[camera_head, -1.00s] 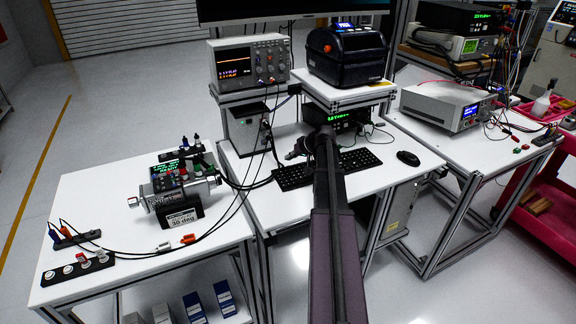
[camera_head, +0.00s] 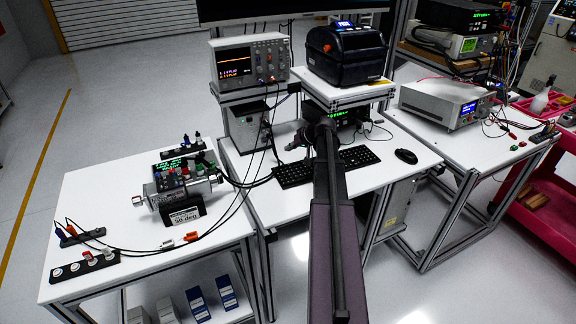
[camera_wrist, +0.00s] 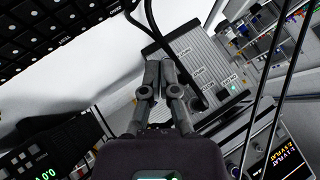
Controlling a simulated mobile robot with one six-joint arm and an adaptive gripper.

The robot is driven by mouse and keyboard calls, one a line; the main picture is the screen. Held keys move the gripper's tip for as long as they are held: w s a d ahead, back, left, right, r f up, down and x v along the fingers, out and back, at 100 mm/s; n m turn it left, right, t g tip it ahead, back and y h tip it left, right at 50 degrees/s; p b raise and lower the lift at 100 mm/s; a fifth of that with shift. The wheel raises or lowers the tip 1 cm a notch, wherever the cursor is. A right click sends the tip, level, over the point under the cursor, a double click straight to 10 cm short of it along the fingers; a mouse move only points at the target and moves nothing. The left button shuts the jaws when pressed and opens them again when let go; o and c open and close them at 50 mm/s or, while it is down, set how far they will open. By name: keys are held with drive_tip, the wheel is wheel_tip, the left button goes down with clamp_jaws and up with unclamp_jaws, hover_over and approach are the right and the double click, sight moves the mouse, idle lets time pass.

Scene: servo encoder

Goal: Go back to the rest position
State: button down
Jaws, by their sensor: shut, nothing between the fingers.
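My arm rises in the middle of the head view, over the centre bench. My gripper (camera_head: 303,140) is at its far end, above the keyboard, small and partly hidden by the wrist. In the wrist view my gripper (camera_wrist: 158,72) has its two grey fingers together with nothing between them. The fingers point toward a grey ribbed box (camera_wrist: 195,62) with a green light and are apart from the keyboard. The servo encoder unit (camera_head: 182,192), a silver cylinder with colored plugs on a black stand, sits on the left table, far from my gripper.
The keyboard (camera_head: 358,158) and mouse (camera_head: 406,156) lie on the centre bench. An oscilloscope (camera_head: 250,62) and a black printer (camera_head: 346,52) stand on raised shelves behind. A power supply (camera_head: 446,104) is on the right bench. Cables (camera_head: 236,205) run from the left table to the centre bench.

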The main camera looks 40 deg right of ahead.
idle(0.4)
drive_tip(key=a+g, duration=0.1)
drive_tip(key=a, duration=0.3)
drive_tip(key=a+f+n, duration=0.1)
drive_tip(key=a, duration=0.4)
drive_tip(key=a+f+g, duration=0.1)
drive_tip(key=a, duration=0.3)
drive_tip(key=shift+s+a+g+y, duration=0.25)
drive_tip(key=shift+g+y, duration=0.05)
drive_tip(key=s+a+f+n+g, duration=0.1)
drive_tip(key=s+a, duration=0.2)
drive_tip(key=a, duration=0.4)
drive_tip(key=s+a+n+g+h, duration=0.1)
drive_tip(key=s+a+g, duration=0.1)
drive_tip(key=a, duration=0.6)
drive_tip(key=s+a+f+g, duration=0.1)
drive_tip(key=s+a, duration=0.3)
drive_tip(key=a, duration=0.3)
drive_tip(key=shift+a+f+n+g+h, duration=0.3)
drive_tip(key=shift+a+f+n+h, duration=0.05)
drive_tip(key=shift+n+h, duration=0.05)
drive_tip(key=s+a+h, duration=0.1)
drive_tip(key=s+a, duration=0.2)
drive_tip(key=s+a+g+h, duration=0.1)
drive_tip(key=s+a, duration=0.3)
drive_tip(key=shift+a+f+n+p, duration=0.15)
drive_tip(key=shift+a+n+p, duration=0.1)
drive_tip(key=shift+n+p, duration=0.15)
